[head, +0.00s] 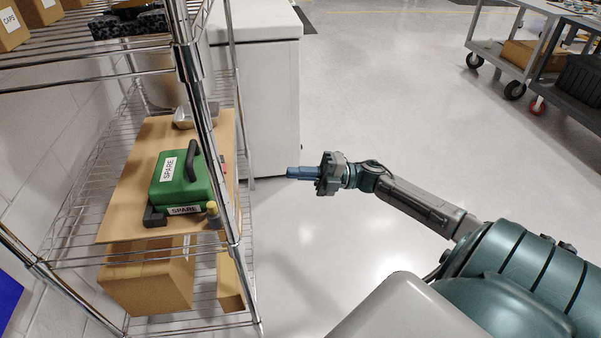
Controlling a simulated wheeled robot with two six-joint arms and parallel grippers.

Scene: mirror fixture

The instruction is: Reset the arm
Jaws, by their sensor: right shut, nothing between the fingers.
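My right arm comes in from the lower right and reaches left across the open floor. My right gripper (291,173) is at its end, shut and empty, pointing left toward the wire shelf rack (243,270). It looks clear of the rack, with a gap between the fingertips and the nearest post. My left gripper is not in view.
A green case (170,192) labelled SPARE sits on a brown board (122,215) on the rack, with a metal bowl (183,117) behind. Cardboard boxes (150,285) are below. A white cabinet (275,90) stands behind; carts (500,57) are far right. Middle floor is clear.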

